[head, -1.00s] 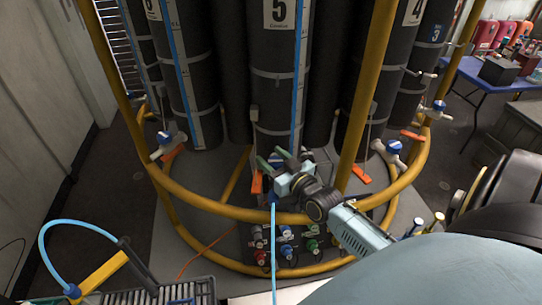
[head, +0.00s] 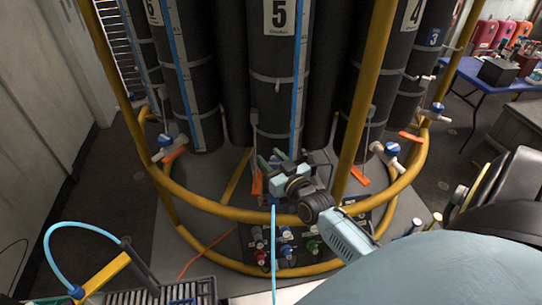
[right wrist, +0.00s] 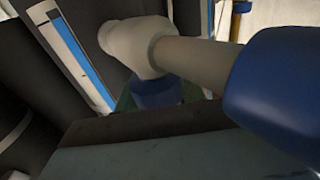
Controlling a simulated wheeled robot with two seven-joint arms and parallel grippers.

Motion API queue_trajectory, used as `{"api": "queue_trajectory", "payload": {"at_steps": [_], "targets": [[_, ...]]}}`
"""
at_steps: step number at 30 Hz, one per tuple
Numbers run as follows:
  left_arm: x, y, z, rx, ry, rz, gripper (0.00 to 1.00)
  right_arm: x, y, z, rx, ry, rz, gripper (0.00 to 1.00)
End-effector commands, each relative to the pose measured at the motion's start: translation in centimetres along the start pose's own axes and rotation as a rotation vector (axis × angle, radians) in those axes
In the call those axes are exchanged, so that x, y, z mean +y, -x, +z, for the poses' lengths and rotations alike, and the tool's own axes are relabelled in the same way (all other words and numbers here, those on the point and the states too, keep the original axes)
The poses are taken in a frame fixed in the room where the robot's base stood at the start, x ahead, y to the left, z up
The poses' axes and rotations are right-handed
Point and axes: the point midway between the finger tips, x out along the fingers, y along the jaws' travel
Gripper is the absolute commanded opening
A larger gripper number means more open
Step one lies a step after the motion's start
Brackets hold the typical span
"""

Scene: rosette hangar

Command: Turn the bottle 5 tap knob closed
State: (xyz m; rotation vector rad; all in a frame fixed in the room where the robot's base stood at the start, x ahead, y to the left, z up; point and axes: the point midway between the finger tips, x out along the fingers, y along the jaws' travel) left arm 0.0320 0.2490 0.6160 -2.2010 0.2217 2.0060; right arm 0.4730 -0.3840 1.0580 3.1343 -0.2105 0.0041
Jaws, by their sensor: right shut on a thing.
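Bottle 5 (head: 273,100) is a tall dark cylinder with a white "5" label, standing upright in the middle of the head view. Its tap is at its foot, mostly hidden behind my right gripper (head: 281,160). In the right wrist view the tap has a pale body (right wrist: 135,45) with a blue knob (right wrist: 156,93) under it. A pale pipe runs right from the body to a large blue end piece (right wrist: 275,90). My right gripper is shut on the blue knob; a dark finger covers its lower part. My left gripper is not in view.
A yellow rail ring (head: 235,214) and yellow posts (head: 367,95) surround the bottles, close to my right arm. Other taps (head: 389,151) stand around the ring. A panel with coloured fittings (head: 286,249) lies below. A light-blue hose (head: 274,250) hangs in front.

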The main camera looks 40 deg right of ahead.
Motion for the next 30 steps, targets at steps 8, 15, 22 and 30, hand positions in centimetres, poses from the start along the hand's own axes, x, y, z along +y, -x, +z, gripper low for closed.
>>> {"api": "queue_trajectory", "payload": {"at_steps": [8,15,22,30], "targets": [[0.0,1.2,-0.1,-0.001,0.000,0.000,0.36,0.1,0.0,-0.2,0.000,0.001,0.060,0.16],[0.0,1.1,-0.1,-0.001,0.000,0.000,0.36,0.1,0.0,-0.1,0.001,0.002,0.059,0.17],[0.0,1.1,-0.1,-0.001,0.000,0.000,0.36,0.1,0.0,-0.1,0.000,0.001,0.058,0.48],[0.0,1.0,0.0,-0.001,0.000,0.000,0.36,0.0,1.0,0.0,-0.003,0.000,0.057,0.48]]}}
